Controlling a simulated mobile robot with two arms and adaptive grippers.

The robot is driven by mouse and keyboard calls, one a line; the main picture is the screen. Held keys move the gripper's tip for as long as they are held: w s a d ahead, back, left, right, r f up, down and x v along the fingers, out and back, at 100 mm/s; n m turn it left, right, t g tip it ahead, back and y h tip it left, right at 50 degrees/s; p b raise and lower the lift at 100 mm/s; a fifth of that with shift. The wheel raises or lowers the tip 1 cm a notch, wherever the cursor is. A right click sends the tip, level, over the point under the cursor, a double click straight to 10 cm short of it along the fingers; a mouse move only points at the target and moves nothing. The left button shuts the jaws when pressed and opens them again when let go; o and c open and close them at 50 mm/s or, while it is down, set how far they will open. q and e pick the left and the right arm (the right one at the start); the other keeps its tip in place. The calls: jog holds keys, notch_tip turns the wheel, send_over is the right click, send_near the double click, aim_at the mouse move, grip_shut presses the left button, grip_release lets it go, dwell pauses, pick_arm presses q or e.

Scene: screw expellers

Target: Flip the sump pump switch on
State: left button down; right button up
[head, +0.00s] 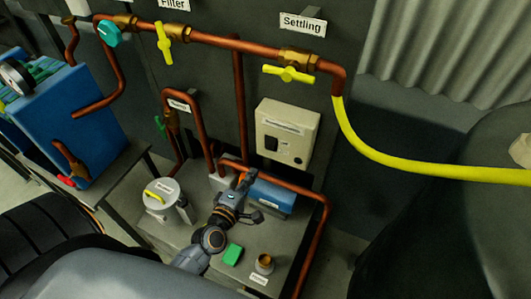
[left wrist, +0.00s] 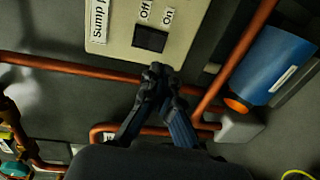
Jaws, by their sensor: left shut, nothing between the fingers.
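The sump pump switch is a black square rocker (left wrist: 150,38) on a cream panel, seen in the left wrist view with "Off" and "On" printed next to it and a label starting "Sump p" at the side. In the head view the cream switch box (head: 297,122) is on the dark wall, with the black switch (head: 270,143) at its lower left. My left gripper (left wrist: 160,72) is shut and empty, its fingertips close below the switch in the wrist view. Contact cannot be told. In the head view the left gripper (head: 244,180) is below the box. My right gripper is not in view.
A copper pipe (left wrist: 70,66) crosses near my left fingertips. A blue motor (head: 272,196) lies beside the gripper on the grey bench. A green block (head: 233,254), a brass fitting (head: 264,264) and a white canister (head: 161,194) stand nearby. A yellow hose (head: 400,168) runs right.

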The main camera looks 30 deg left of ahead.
aim_at(269, 149)
pick_arm(q)
jog(key=w, duration=0.6)
jog(key=w+f+p, duration=0.1)
jog(key=w, duration=0.3)
jog(key=shift+a+f, duration=0.1)
jog(key=shift+a, duration=0.2)
jog(key=shift+w+f+t+b, duration=0.15)
jog(key=shift+w+t+b, duration=0.15)
jog(key=shift+b, duration=0.8)
